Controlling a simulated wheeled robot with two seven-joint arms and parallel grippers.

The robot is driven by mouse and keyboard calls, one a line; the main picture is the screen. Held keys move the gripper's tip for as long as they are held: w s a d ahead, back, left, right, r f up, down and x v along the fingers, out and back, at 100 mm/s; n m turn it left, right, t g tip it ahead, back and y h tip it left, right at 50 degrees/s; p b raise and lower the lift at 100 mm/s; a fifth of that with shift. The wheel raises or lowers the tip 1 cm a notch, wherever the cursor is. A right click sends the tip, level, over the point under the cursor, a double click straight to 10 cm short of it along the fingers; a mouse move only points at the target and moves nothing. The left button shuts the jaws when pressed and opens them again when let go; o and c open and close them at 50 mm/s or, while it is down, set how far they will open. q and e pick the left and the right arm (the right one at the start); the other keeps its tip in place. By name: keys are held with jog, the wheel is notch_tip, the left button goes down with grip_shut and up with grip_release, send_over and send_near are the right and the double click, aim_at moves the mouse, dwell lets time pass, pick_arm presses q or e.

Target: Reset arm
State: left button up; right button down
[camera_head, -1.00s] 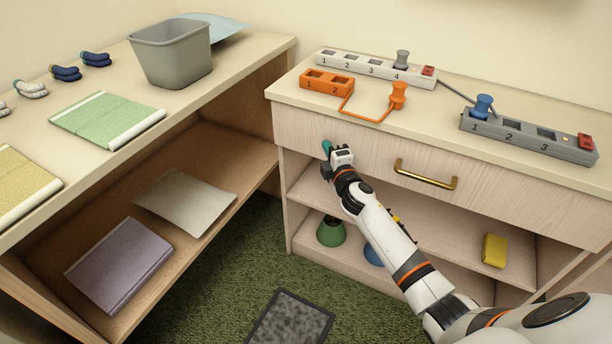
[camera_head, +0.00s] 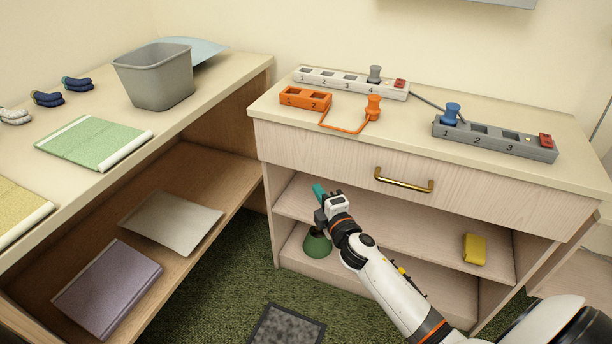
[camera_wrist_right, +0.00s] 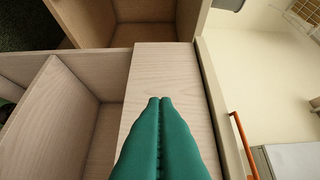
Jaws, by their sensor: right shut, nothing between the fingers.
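My right gripper (camera_head: 318,190) is in front of the cabinet with the brass handle, below its drawer front and left of the handle. Its teal fingers (camera_wrist_right: 160,130) are pressed together in the right wrist view, with nothing between them. Behind them is the pale wood drawer front (camera_wrist_right: 165,70). My right arm comes in from the lower right of the head view. My left gripper does not show.
The cabinet top holds an orange socket block (camera_head: 305,98), a white power strip (camera_head: 350,82) and a grey power strip (camera_head: 495,139). The drawer handle (camera_head: 403,181) is right of my gripper. A green cone-shaped object (camera_head: 317,245) and yellow block (camera_head: 474,249) are on the shelves.

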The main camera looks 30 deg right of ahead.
jog(key=shift+s, duration=0.2)
